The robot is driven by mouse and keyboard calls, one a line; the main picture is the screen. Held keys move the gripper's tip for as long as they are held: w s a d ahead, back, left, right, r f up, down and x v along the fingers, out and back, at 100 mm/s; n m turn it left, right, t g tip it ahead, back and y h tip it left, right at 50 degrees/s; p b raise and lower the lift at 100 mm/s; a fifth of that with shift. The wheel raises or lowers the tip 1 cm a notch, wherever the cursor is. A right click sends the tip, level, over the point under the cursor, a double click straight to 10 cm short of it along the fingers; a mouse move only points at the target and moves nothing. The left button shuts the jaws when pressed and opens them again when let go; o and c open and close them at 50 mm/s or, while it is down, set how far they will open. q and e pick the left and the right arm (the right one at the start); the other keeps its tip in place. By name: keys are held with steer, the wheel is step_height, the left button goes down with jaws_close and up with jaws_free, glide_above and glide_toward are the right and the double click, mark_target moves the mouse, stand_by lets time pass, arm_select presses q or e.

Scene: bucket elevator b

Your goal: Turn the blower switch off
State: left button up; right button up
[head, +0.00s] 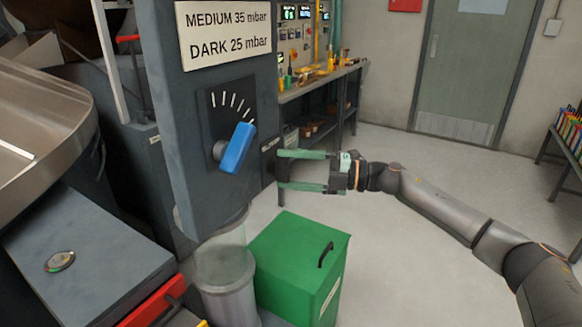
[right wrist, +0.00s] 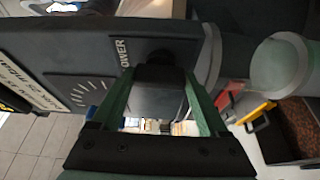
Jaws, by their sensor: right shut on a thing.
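My right gripper (head: 281,171) comes in from the right at the side face of the dark grey column (head: 172,110). Its green fingers also show in the right wrist view (right wrist: 161,75), closed on both sides of the dark blower switch (right wrist: 158,72). A label (right wrist: 122,52), of which I read "OWER", is beside the switch on the column. In the head view the switch is mostly hidden at the fingertips, and its exact turn position is unclear. My left gripper is not in view.
A blue lever (head: 237,148) on a marked dial sits on the column's front face, left of my gripper. A green box (head: 295,262) with a black handle stands below. A workbench (head: 322,80) is behind. Open floor lies to the right.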

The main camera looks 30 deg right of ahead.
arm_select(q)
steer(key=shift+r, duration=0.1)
arm_select(e)
steer(key=shift+n, duration=0.4)
steer(key=o, duration=1.2)
steer(key=shift+o, duration=0.2)
steer(key=shift+d, duration=0.1)
arm_select(q)
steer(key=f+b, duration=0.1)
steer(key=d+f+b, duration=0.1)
steer(key=b, duration=0.1)
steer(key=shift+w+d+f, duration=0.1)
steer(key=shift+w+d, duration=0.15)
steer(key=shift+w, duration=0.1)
arm_select(e)
steer(key=v, duration=1.2)
steer(key=shift+s+r, duration=0.2)
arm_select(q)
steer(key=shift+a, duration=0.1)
arm_select(e)
steer(key=shift+f, duration=0.1)
